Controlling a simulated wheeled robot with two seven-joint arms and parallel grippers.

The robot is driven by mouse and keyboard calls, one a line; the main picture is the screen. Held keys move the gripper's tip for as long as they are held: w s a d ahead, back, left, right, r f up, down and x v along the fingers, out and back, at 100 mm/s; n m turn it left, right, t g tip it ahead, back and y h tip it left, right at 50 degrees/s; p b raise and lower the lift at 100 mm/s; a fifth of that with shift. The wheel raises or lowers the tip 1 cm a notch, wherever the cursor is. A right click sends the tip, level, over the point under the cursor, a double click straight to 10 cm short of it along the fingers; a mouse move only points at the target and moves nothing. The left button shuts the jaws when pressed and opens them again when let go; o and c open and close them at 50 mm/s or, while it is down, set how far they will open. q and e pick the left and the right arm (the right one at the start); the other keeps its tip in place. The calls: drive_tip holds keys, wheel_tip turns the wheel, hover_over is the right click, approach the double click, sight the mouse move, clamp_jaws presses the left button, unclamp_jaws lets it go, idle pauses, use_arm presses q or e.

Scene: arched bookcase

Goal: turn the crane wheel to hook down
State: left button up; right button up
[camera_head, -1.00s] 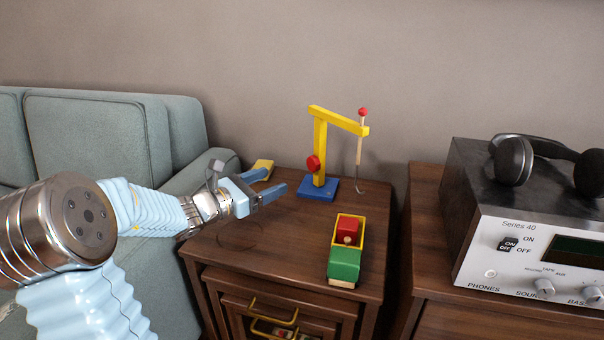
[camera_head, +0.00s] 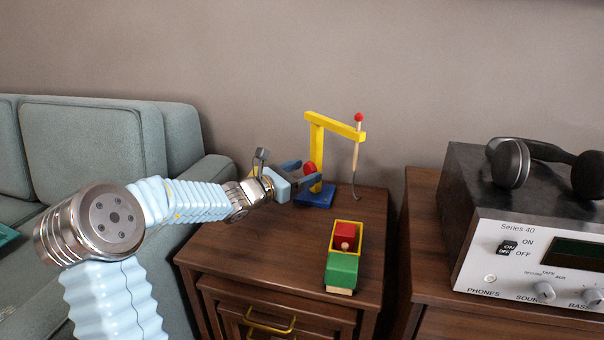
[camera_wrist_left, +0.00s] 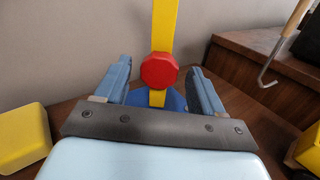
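A toy crane stands upright on the small wooden cabinet, with a yellow post and arm (camera_head: 335,124), a blue base (camera_head: 316,196) and a red wheel (camera_head: 309,168) on the post. Its hook (camera_head: 355,175) hangs from the arm's right end, below a red knob (camera_head: 359,117). My left gripper (camera_head: 304,176) is open at the crane's left front. In the left wrist view the red wheel (camera_wrist_left: 159,70) sits between the two spread fingers (camera_wrist_left: 160,88), with a gap on each side. I see no contact. My right gripper is not in view.
A green and yellow toy truck (camera_head: 342,270) with a red block stands on the cabinet top (camera_head: 260,245) in front of the crane. A yellow block (camera_wrist_left: 20,137) lies at left in the wrist view. An amplifier (camera_head: 540,240) with headphones is at right, a sofa (camera_head: 90,150) at left.

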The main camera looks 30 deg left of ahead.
use_arm(q)
drive_tip(key=c, duration=0.9)
drive_tip(key=shift+f+m+b, duration=0.25)
drive_tip(key=shift+m+b, duration=0.05)
drive_tip(key=shift+b, duration=0.55)
drive_tip(key=shift+c, duration=0.2)
drive_tip(key=m+b, duration=0.2)
drive_tip(key=b, duration=0.2)
drive_tip(key=shift+f+m, duration=0.1)
drive_tip(key=shift+m, duration=0.3)
drive_tip(key=shift+m+b, duration=0.3)
drive_tip(key=shift+m, duration=0.3)
drive_tip(key=shift+r+m, duration=0.2)
drive_tip(key=shift+m, duration=1)
drive_tip(key=o, duration=1.1)
drive_tip(key=shift+c, duration=0.2)
